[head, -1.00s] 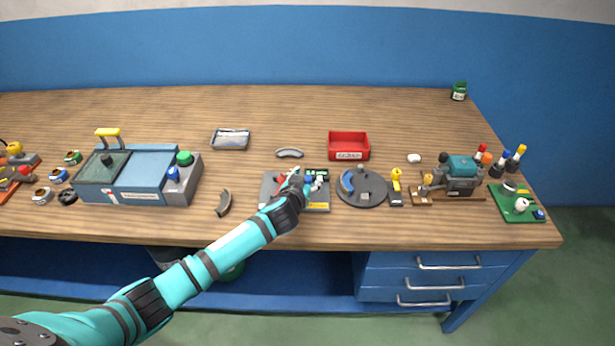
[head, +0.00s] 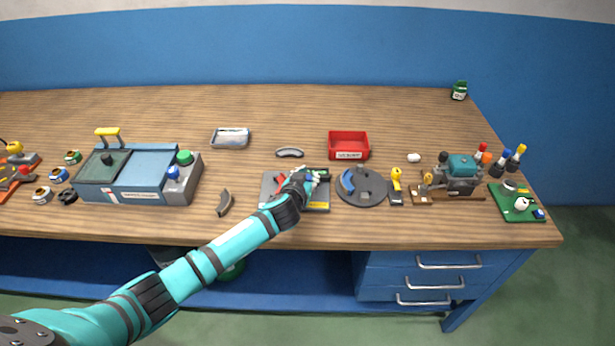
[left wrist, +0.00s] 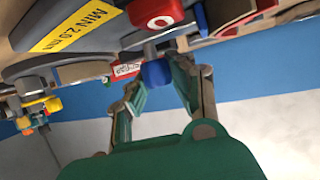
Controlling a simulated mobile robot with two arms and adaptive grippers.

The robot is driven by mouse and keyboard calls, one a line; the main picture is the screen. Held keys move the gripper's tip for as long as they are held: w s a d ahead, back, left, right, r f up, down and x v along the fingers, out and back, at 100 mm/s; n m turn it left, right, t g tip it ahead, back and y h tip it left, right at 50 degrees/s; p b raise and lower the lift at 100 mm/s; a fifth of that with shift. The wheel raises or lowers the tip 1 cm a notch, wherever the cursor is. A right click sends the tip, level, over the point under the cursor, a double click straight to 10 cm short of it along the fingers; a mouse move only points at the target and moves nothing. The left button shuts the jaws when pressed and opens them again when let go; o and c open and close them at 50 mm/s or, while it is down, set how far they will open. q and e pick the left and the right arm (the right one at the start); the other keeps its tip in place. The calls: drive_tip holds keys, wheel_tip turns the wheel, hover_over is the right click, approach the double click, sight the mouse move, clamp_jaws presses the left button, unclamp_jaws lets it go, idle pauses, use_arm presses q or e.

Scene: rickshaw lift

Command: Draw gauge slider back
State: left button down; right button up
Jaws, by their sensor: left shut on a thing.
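The gauge (head: 318,208) is a flat grey plate fixture at the front middle of the bench, with red, green and blue parts on top. My left gripper (head: 303,180) is over it and hides much of its top. In the left wrist view, my left gripper's fingers (left wrist: 158,80) are on either side of a blue knob (left wrist: 157,73), shut on it. A red block (left wrist: 155,14) with a white round mark is just above the knob in that picture. A yellow label (left wrist: 73,25) reads "MIN 2.0 mm". The slider's travel cannot be made out. My right gripper is not in view.
A grey round turntable (head: 372,190) stands close on the right of the gauge. A red bin (head: 349,145) is behind it. A blue-grey machine (head: 140,178) is further left.

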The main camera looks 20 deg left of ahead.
use_arm(q)
drive_tip(key=shift+w+d, duration=0.1)
drive_tip(key=shift+d, duration=0.3)
drive_tip(key=d+b, duration=0.1)
drive_tip(key=w+d, duration=0.1)
drive_tip(key=d, duration=0.1)
drive_tip(key=shift+d+b, duration=0.1)
drive_tip(key=shift+b, duration=0.25)
drive_tip(key=shift+r, duration=0.1)
